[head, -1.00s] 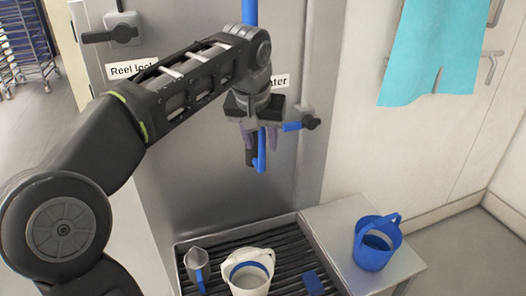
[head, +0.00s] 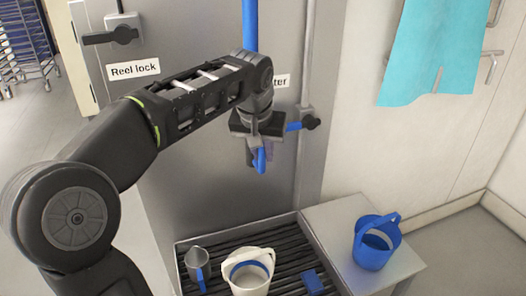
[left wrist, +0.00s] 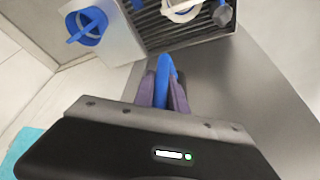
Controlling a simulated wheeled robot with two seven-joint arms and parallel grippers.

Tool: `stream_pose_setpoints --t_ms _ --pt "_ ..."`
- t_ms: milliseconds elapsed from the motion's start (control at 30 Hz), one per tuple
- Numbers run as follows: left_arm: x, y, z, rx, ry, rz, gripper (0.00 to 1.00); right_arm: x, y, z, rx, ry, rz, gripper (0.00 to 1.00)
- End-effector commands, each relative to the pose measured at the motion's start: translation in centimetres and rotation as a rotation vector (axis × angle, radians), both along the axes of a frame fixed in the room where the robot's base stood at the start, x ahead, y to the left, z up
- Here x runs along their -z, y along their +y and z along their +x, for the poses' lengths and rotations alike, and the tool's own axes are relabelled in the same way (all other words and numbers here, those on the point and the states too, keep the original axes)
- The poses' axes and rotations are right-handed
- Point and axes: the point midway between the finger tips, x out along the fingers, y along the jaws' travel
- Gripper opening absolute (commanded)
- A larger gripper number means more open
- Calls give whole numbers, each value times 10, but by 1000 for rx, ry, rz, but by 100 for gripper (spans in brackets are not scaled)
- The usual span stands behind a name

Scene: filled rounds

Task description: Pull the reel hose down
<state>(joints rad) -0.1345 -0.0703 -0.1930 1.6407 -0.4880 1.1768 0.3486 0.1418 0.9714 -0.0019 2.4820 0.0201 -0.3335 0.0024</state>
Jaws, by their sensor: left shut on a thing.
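The blue reel hose (head: 250,25) hangs down in front of the grey metal panel in the head view. My left gripper (head: 256,158) is shut on the blue hose near its lower end. In the left wrist view, the blue end (left wrist: 166,68) sticks out between the purple fingers of my left gripper (left wrist: 165,92). Part of the hose is hidden behind my left arm. The reel lock handle (head: 113,36) is at upper left, above the "Reel lock" label (head: 134,69). My right gripper is not in view.
A slatted drain tray (head: 222,232) below holds a white bucket (head: 255,282), a metal jug (head: 197,262) and a blue block (head: 312,282). A blue bucket (head: 372,255) stands on the side ledge (head: 335,225). A pipe with a valve (head: 311,122) runs right of the gripper.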

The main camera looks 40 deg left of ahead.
Motion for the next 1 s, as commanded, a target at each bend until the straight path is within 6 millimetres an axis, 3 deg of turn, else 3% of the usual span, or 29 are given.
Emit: stream_pose_setpoints --t_ms 100,1000 --pt "0 0 0 0 0 0 0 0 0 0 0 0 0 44" --pt "0 0 0 1 0 2 0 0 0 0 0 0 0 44"
